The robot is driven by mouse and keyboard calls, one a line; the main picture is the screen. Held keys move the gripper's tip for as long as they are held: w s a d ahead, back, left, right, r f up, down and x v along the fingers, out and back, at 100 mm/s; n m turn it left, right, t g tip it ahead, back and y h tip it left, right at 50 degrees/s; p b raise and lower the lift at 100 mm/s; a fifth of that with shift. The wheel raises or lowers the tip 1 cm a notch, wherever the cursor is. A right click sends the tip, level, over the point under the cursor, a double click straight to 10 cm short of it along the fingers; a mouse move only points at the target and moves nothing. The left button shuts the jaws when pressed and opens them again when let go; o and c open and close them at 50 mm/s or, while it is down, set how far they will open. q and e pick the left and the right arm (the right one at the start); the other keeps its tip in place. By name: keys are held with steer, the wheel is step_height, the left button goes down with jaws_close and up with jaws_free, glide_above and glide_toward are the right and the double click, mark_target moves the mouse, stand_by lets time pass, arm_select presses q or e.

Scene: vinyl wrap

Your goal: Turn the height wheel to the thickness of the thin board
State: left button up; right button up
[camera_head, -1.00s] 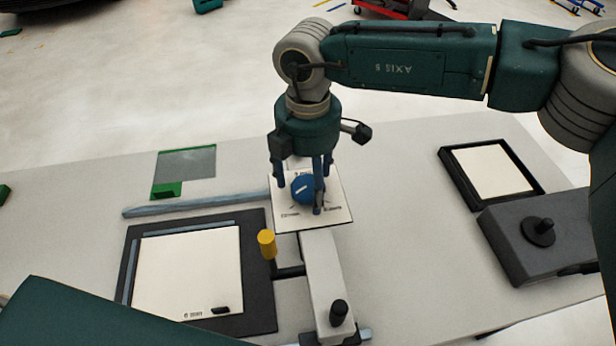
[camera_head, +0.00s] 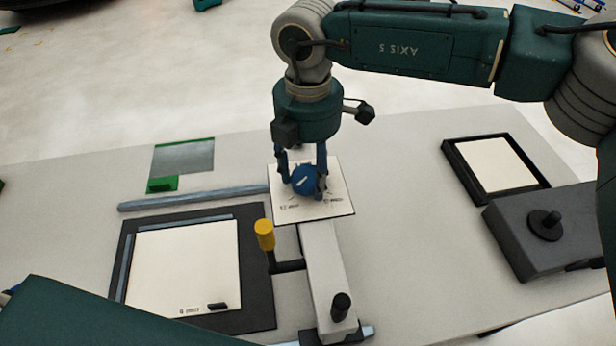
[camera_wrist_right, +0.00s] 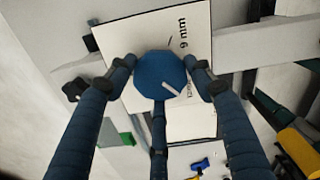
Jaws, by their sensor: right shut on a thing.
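The blue height wheel (camera_head: 303,179) with a white pointer line sits on a white dial plate (camera_head: 335,208) on top of the machine. My right gripper (camera_head: 304,188) comes down on it from above, its fingers shut around the wheel. In the right wrist view the wheel (camera_wrist_right: 161,73) lies between the fingers, and its pointer slants to the lower right. A pale board (camera_head: 185,265) lies in the left black tray and another (camera_head: 492,164) in the right one. I cannot tell which is thinner. My left gripper is out of view.
A yellow-capped lever (camera_head: 264,236) and a grey arm with a black knob (camera_head: 340,304) stand in front of the dial. A grey box with a black knob (camera_head: 545,225) is at right. A green-edged sheet (camera_head: 184,157) lies at back left.

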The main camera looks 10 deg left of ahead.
steer(key=n+b, duration=0.5)
steer(key=b, duration=0.1)
steer(key=shift+f, duration=0.15)
steer(key=n+b, duration=0.2)
steer(key=n, duration=0.2)
steer(key=n+b, duration=0.1)
steer(key=n, duration=0.1)
steer(key=shift+n, duration=0.3)
steer(key=n, duration=0.3)
steer(key=shift+r+n+b, duration=0.2)
steer(key=shift+n+b, duration=0.1)
steer(key=shift+b, duration=0.1)
steer(key=n, duration=0.3)
steer(key=shift+n, duration=0.4)
steer(key=n, duration=0.3)
steer(key=shift+r+n, duration=0.1)
steer(key=shift+n, duration=0.2)
steer(key=n, duration=0.3)
steer(key=shift+n, duration=0.3)
steer(key=n, duration=0.3)
steer(key=shift+w+n, duration=0.1)
steer(key=shift+n, duration=0.2)
steer(key=n+p, duration=0.1)
steer(key=n, duration=1)
steer(key=shift+n+p, duration=0.4)
steer(key=n, duration=0.4)
steer(key=shift+n, duration=0.3)
